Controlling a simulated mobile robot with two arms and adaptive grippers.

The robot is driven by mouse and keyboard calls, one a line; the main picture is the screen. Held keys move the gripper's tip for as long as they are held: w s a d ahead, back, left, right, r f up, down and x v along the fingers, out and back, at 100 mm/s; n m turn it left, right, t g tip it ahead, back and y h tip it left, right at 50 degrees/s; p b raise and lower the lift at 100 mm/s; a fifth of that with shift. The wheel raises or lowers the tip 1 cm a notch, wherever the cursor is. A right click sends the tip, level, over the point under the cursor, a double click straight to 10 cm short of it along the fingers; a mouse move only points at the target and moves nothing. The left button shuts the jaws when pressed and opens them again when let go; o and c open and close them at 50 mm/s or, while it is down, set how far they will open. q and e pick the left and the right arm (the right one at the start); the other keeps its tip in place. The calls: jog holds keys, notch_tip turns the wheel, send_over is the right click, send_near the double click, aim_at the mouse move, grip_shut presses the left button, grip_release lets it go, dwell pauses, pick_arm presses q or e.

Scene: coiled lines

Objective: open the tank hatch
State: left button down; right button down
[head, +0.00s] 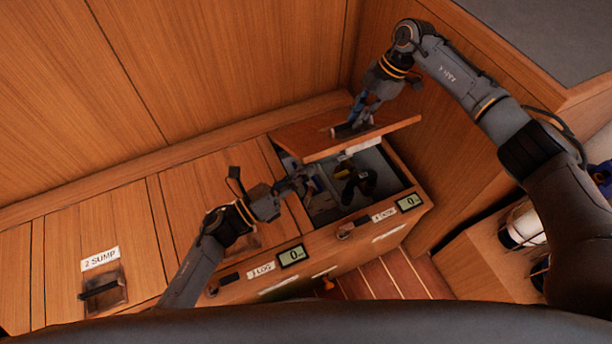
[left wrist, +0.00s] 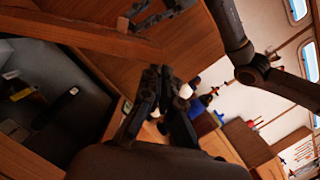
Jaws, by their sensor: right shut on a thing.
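The tank hatch (head: 385,133) is a wooden lid at the right end of the bench, raised and tilted above its opening. My right gripper (head: 346,128) is shut on the hatch's handle at its upper face. The open compartment (head: 325,203) below shows dark fittings inside. A small label (head: 384,214) and a display are on the front below it. My left gripper (head: 297,183) is empty at the left edge of the opening, below the raised lid. In the left wrist view its fingertips (left wrist: 159,72) are together, and the raised lid (left wrist: 85,35) crosses the upper left.
Closed lids lie to the left, one labelled 2 SUMP (head: 100,259). The 3 LOG label (head: 261,270) and a display (head: 291,255) are on the front rail. Wooden walls rise behind and to the right. A white cylinder (head: 523,226) is at lower right.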

jog(key=c, duration=1.6)
grip_release()
jog(key=shift+s+a+f, duration=0.1)
jog(key=shift+f, duration=0.75)
pick_arm(q)
jog(key=shift+w+a+r, duration=0.1)
jog(key=shift+w+a, duration=0.15)
jog(key=shift+w, duration=0.35)
pick_arm(e)
jog(key=shift+o, duration=1.3)
jog(key=shift+w+a+f, duration=0.15)
jog(key=shift+w+f, duration=0.1)
jog(key=shift+w, duration=0.1)
pick_arm(q)
jog(key=shift+w+f, duration=0.15)
jog(key=shift+f, duration=0.05)
pick_arm(e)
jog(key=shift+w, duration=0.2)
pick_arm(q)
jog(key=shift+s+r, duration=0.15)
jog(key=shift+s, duration=0.1)
pick_arm(e)
jog(key=shift+s+r, duration=0.2)
jog(key=shift+r, duration=0.1)
pick_arm(q)
jog(key=shift+d, duration=0.1)
pick_arm(e)
jog(key=shift+d, duration=0.2)
